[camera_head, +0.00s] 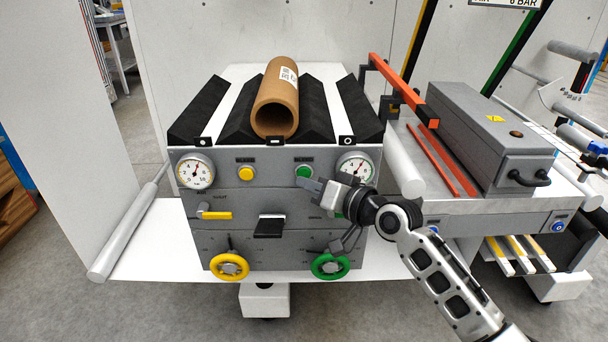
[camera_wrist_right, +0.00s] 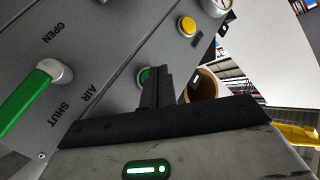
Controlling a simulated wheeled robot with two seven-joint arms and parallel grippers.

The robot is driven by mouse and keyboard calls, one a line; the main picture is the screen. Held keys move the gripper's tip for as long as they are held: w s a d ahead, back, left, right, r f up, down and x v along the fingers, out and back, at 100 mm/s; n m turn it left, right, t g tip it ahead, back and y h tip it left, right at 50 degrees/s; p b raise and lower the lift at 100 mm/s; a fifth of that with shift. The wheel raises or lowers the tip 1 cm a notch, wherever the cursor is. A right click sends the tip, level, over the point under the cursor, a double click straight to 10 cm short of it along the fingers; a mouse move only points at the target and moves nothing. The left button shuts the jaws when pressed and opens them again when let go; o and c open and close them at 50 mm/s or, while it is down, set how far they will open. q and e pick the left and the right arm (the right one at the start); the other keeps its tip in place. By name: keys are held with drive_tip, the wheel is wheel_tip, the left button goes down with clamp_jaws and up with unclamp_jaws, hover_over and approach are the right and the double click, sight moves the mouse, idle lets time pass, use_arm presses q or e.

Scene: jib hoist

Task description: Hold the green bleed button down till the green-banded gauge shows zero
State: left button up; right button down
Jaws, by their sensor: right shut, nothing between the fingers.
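The green bleed button (camera_head: 304,171) is on the upper right of the grey panel front. It also shows in the right wrist view (camera_wrist_right: 144,74), partly covered by my fingers. My right gripper (camera_head: 309,184) is shut and empty, its fingertips just below and in front of the button; I cannot tell whether they touch it. The right-hand gauge (camera_head: 354,168) sits right of the green button, its lower part hidden by my gripper. Its needle points up and to the right; its band colour is too small to tell. My left gripper is not in view.
The left gauge (camera_head: 195,171) and yellow button (camera_head: 246,174) share the panel. Below are a yellow lever (camera_head: 216,215), a yellow handwheel (camera_head: 229,267) and a green handwheel (camera_head: 330,265). A green lever (camera_wrist_right: 32,95) is near my wrist. A cardboard tube (camera_head: 276,98) lies on top.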

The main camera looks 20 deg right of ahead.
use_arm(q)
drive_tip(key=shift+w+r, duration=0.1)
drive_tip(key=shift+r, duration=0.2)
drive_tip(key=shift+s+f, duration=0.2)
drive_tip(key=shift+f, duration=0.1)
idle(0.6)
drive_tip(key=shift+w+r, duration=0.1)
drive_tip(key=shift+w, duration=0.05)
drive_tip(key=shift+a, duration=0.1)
use_arm(e)
drive_tip(key=shift+w+d, duration=0.15)
drive_tip(key=shift+w, duration=0.25)
idle(0.3)
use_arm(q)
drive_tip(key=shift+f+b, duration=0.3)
use_arm(e)
drive_tip(key=shift+w, duration=0.2)
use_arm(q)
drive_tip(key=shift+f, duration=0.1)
use_arm(e)
drive_tip(key=shift+w+d, duration=0.15)
drive_tip(key=shift+w, duration=0.1)
idle(0.7)
